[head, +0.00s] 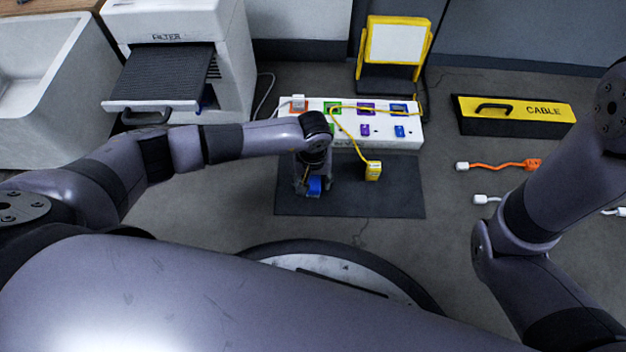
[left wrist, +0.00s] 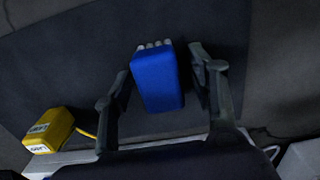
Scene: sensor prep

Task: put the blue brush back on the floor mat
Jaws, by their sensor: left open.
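The blue brush (head: 315,185) is at the left part of the dark floor mat (head: 395,200) in the head view. In the left wrist view the brush (left wrist: 157,82) is a blue block with pale bristle tips at its far end, over the dark mat (left wrist: 60,75). My left gripper (head: 311,188) points down over the mat, with its fingers open on either side of the brush. A small gap shows at the right finger; contact at the left finger is unclear. Whether the brush rests fully on the mat is hard to tell. My right gripper is out of view.
A white panel (head: 408,134) with coloured sockets borders the mat's far edge. A yellow plug (head: 373,171) on a yellow cable lies on the mat, right of the brush. A black and yellow cable box (head: 515,115) and an orange cable (head: 500,166) lie further right.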

